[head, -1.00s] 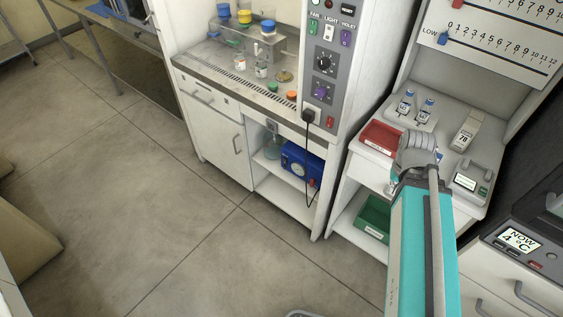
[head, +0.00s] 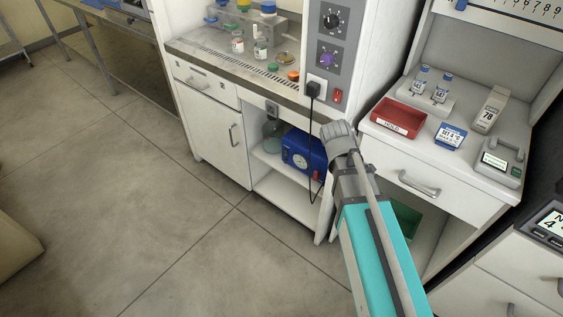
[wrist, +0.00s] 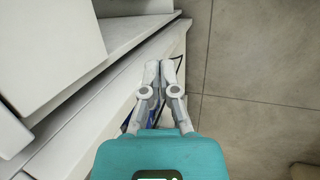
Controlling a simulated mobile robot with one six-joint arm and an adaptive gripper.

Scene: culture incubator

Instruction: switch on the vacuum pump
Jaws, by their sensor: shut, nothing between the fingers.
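The vacuum pump is a blue box (head: 303,153) on the shelf in the open bay under the cabinet, at the middle of the head view. A small red part (head: 317,177) shows on its front, low on the right. A black cord runs down beside it from the cabinet's plug. In the wrist view only a sliver of blue shows behind my fingers. My gripper (wrist: 160,74) is shut and empty, its fingertips together, pointing toward the cabinet's edge. In the head view the arm hides the fingertips; the wrist end is right of the pump.
The cabinet's control panel (head: 330,60) with knobs and a red rocker switch stands above the bay. A white bench with a red tray (head: 398,118) and small instruments is to the right. A glass bottle (head: 273,133) stands left of the pump. The floor (head: 140,200) is clear.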

